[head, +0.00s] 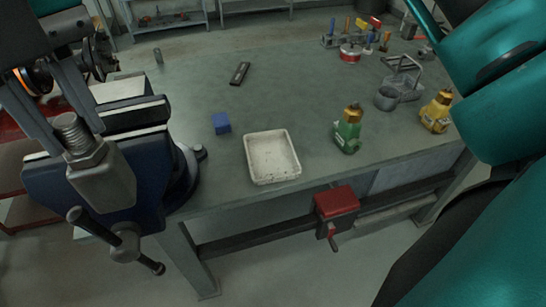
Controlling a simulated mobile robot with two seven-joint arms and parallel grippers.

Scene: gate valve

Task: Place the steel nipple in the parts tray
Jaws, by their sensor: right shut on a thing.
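The steel nipple (72,128) shows as a short grey threaded piece at the left of the head view. My right gripper (76,140) comes down from the upper left and is shut on it. In the picture they overlap the front of the vise; I cannot tell the gap between them. The parts tray (257,175) is a shallow, off-white square tray near the front edge of the bench. It is empty and lies well to the right of the gripper. My left gripper is not in view.
The blue vise (150,170) stands at the bench's left end, its handle sticking out in front. A blue block (221,123) lies left of the tray. A green bottle (348,130) and a yellow bottle (437,112) stand to its right. The middle of the bench (290,90) is clear.

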